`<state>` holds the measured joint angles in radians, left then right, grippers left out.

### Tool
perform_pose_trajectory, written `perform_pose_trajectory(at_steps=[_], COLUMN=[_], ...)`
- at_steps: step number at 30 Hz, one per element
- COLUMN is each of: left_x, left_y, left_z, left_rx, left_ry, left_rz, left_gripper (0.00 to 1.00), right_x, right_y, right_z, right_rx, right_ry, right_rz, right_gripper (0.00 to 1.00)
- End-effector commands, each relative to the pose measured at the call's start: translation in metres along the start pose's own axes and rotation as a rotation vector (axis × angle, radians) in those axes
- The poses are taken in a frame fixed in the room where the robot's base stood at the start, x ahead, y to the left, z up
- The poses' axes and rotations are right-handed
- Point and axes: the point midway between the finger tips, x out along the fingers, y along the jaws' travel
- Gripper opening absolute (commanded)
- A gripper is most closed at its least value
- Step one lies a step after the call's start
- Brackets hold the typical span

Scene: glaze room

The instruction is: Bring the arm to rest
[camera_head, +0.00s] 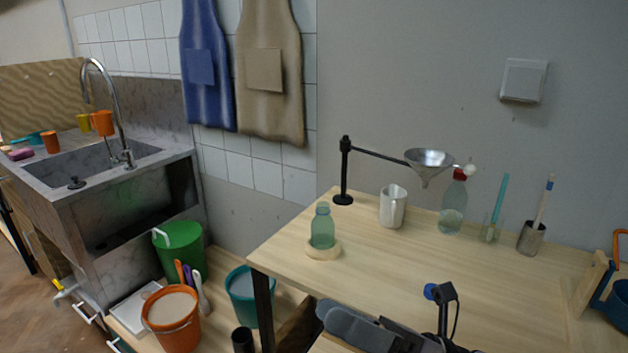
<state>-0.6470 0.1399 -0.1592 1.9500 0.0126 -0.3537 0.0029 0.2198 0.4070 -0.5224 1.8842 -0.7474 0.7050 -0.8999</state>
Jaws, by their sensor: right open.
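My right gripper (438,293) shows at the bottom of the head view, low in front of the wooden table (480,270). It is dark, with a blue tip, and it is open with nothing seen between its fingers. Part of my dark arm shows beside it, cut off by the lower edge. The gripper appears apart from the bottles and cups on the table. My left gripper is not in view.
On the table stand a green bottle (322,228) on a pale ring (323,250), a metal funnel (428,162) on a black stand (344,180), a silver cup (393,207), a clear bottle (453,208) and brush holders (530,238). The table's middle is clear. Buckets (172,320) stand left.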

Motion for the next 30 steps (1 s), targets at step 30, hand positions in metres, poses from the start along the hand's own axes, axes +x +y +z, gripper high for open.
perform_pose_trajectory(at_steps=[30], left_x=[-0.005], left_y=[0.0], left_z=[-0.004], left_rx=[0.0], left_ry=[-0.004], left_rz=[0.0], left_gripper=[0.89], right_x=[-0.305], right_y=[-0.105], right_z=[-0.202], right_rx=[1.931], right_ry=[-1.84], right_rz=[-0.554], right_gripper=[0.6])
